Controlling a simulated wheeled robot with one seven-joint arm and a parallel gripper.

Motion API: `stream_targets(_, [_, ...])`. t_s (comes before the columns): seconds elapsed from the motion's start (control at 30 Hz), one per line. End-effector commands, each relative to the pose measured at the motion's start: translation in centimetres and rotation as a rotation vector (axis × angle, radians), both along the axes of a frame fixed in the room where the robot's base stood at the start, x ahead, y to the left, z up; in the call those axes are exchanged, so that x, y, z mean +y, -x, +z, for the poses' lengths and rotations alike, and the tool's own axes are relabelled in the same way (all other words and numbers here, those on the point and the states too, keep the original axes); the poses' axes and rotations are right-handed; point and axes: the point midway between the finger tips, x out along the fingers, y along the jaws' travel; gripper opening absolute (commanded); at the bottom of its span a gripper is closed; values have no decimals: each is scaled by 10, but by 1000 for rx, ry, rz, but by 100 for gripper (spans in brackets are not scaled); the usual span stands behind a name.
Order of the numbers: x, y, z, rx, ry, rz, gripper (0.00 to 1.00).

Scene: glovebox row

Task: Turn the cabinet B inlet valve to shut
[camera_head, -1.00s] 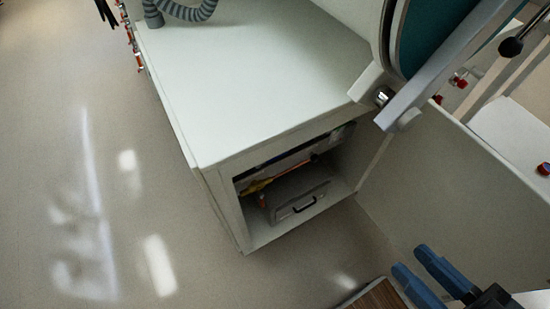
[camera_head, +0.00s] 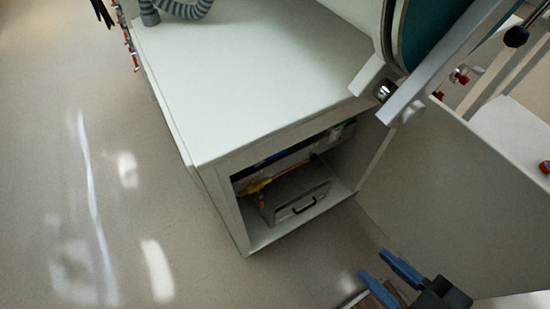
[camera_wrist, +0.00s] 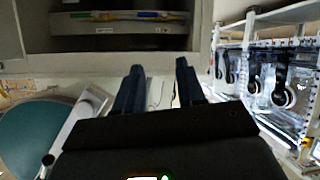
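My gripper (camera_head: 373,264) is at the bottom right of the head view, its two blue fingers apart with nothing between them. It also shows in the wrist view (camera_wrist: 160,65), open and empty. Red-knobbed fittings (camera_head: 460,76) sit at the upper right of the head view, well away from my gripper. Another red knob (camera_head: 545,168) is on the white surface at the right edge. Small red and metal fittings (camera_head: 130,50) line the cabinet's far left side. I cannot tell which of these, if any, is the cabinet B inlet valve.
A white cabinet (camera_head: 250,70) with an open lower bay holds a grey case (camera_head: 295,195). A round teal door with a grey bar (camera_head: 440,65) overhangs its right end. A pale panel (camera_head: 455,200) stands right of the bay. The floor (camera_head: 60,150) at left is clear.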

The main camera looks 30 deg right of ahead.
Motion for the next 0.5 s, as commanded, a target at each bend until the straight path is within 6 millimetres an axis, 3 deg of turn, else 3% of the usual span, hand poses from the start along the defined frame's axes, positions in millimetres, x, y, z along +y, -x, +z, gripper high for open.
stream_targets(0.03, [1, -13, -40, 31, 64, 34, 39])
stream_targets(0.2, [-6, -52, -133, 144, 314, 93, 39])
stream_targets(0.4, [-20, -115, -208, 220, 621, 73, 39])
stream_targets(0.5, [-25, -151, -229, 230, 774, 28, 39])
